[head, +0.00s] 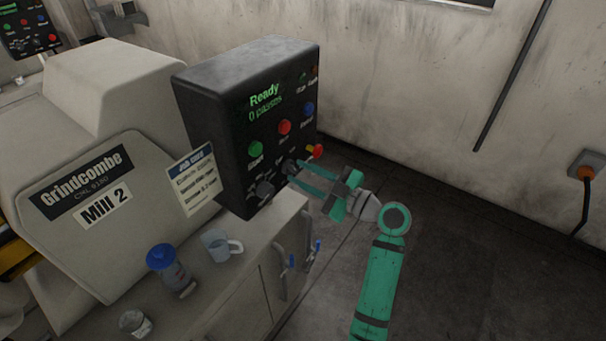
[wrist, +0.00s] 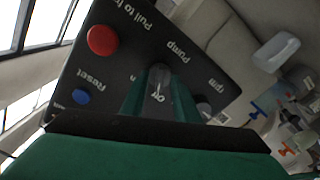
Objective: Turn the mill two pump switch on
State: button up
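The Mill 2 control box (head: 228,150) is black and stands on the right of the mill. Its screen (head: 264,100) reads "Ready" and "0 passes". My gripper (head: 291,172) reaches to the lower part of its panel from the right. The pump switch (wrist: 160,76), a small grey knob under the word "Pump", sits between my two fingertips in the wrist view. The fingers are apart, one on each side of it; whether they press on it I cannot tell. In the head view the fingertips partly hide the switch.
A red stop button (head: 317,151) sits close above my fingers. The rpm knob (head: 264,190) is to their left. A green button (head: 256,149), a red button (head: 284,127) and a blue button (head: 308,109) are higher up.

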grip_shut()
jog(key=shift+m, duration=0.3)
jog(key=m, duration=1.1)
jog(key=shift+f, duration=0.1)
jog(key=shift+m, duration=0.3)
jog(key=shift+s, duration=0.1)
dwell(0.5)
